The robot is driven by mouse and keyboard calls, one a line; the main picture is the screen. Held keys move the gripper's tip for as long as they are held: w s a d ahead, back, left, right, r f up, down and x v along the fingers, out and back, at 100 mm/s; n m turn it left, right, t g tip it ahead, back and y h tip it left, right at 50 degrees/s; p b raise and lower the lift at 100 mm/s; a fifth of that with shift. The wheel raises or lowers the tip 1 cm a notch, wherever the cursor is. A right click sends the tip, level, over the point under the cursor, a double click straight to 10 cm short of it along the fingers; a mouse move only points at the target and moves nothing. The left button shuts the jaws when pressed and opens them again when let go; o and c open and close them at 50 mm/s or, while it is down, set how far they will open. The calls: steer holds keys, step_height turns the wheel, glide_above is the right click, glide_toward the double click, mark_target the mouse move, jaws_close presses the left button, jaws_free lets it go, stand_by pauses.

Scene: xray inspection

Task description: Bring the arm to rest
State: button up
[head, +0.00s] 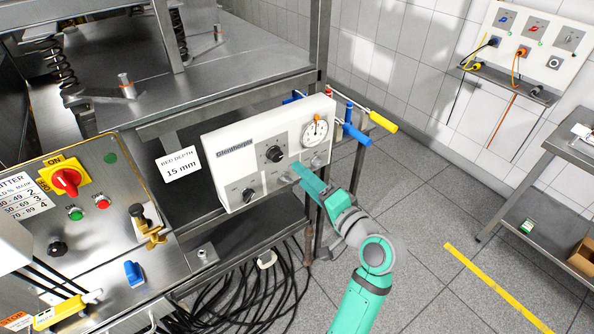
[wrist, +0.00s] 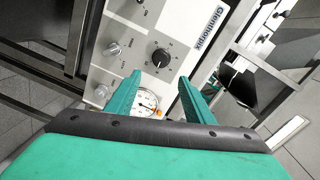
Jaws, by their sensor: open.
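My green arm (head: 362,300) reaches up from the bottom of the head view. The box's black knob (wrist: 161,58) shows beyond the gap, and the dial gauge (wrist: 147,103) shows partly behind the left finger. I cannot tell whether a finger touches the box.
Blue and yellow handles (head: 357,134) stick out right of the box. A switch panel (head: 65,180) stands at left, and black cables (head: 240,305) hang below. A metal table (head: 570,150) stands at right. The tiled floor (head: 425,210) between is clear.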

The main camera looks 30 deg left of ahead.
steer(key=shift+s+d+r, duration=0.1)
steer(key=shift+s+d, duration=0.1)
steer(key=shift+s, duration=0.15)
steer(key=shift+w+d, duration=0.1)
steer(key=s+d+f+m+t+h, duration=0.1)
steer(key=d+f+m+t+h, duration=0.1)
steer(key=d+f, duration=0.35)
steer(key=d+f+m+t+h, duration=0.2)
steer(key=d+f+t+h, duration=0.1)
steer(key=f, duration=0.5)
steer(key=s+d+f+t+h, duration=0.2)
steer(key=s+d+f+h, duration=0.3)
steer(key=s+d+f, duration=0.4)
steer(key=s+d+f+n+t+h, duration=0.1)
steer(key=s+d+h, duration=0.2)
steer(key=s+d, duration=0.35)
steer(key=s+d+f+n+h, duration=0.1)
steer(key=s+d+h, duration=0.15)
steer(key=s, duration=0.75)
steer(key=s+r+n, duration=0.3)
steer(key=s, duration=0.4)
steer(key=shift+s+r+t, duration=0.2)
steer(key=shift+r+t, duration=0.1)
steer(key=shift+r, duration=0.1)
steer(key=shift+d+h, duration=0.1)
steer(key=shift+h, duration=0.15)
